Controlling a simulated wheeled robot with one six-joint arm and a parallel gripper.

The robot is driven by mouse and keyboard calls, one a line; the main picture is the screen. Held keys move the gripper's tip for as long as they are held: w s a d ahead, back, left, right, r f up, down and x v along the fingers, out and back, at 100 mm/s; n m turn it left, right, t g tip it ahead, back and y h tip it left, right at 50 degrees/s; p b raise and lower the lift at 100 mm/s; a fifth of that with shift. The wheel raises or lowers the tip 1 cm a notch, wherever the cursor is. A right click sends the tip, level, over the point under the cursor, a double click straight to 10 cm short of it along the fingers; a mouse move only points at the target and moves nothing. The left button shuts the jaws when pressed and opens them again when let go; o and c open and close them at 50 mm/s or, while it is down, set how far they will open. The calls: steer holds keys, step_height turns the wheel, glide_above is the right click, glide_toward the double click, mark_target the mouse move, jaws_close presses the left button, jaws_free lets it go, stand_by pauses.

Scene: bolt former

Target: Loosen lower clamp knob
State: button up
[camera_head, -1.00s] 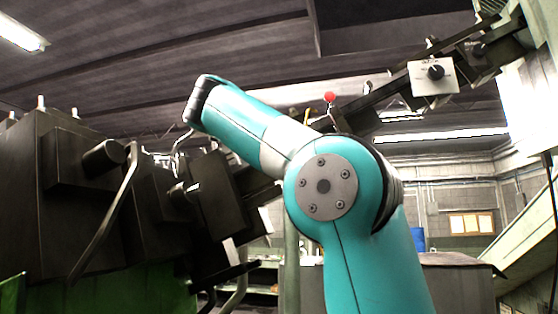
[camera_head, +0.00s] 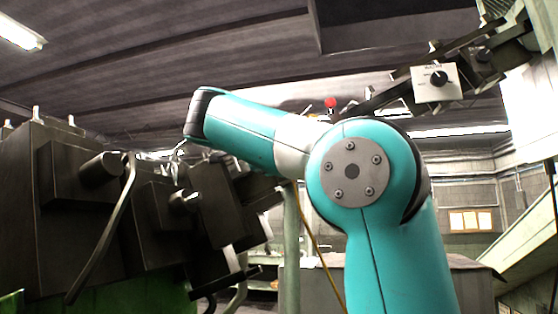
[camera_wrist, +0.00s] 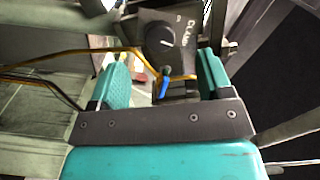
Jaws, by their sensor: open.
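A round black knob (camera_wrist: 160,42) with a white pointer line sits on a dark plate in the wrist view. White lettering beside it reads like "CLAM", partly cut off. My gripper (camera_wrist: 163,76) is open, with one teal finger on each side of the picture. The knob appears beyond the fingertips and between them, with nothing gripped. The distance to the knob is hard to judge. In the head view the far end of my arm is by the dark machine on the left, and the fingers are not clearly visible. I cannot match this knob to one there.
A blue-tipped part (camera_wrist: 164,82) and an orange cable (camera_wrist: 120,52) lie across the space between my fingers. In the head view, a white plate with a black knob (camera_head: 438,78) is on the upper-right rail. A bent dark lever (camera_head: 104,235) and machine blocks (camera_head: 70,190) crowd the left.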

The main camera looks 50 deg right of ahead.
steer(key=shift+w+d+n+p, duration=0.35)
steer(key=shift+d+n+p, duration=0.55)
steer(key=shift+n+p, duration=0.3)
steer(key=shift+w+d+n+p, duration=0.35)
steer(key=shift+d+n+p, duration=0.6)
steer(key=shift+n, duration=0.45)
steer(key=shift+w+d+n+p, duration=0.35)
steer(key=shift+d+n+p, duration=0.5)
steer(key=shift+n+p, duration=0.35)
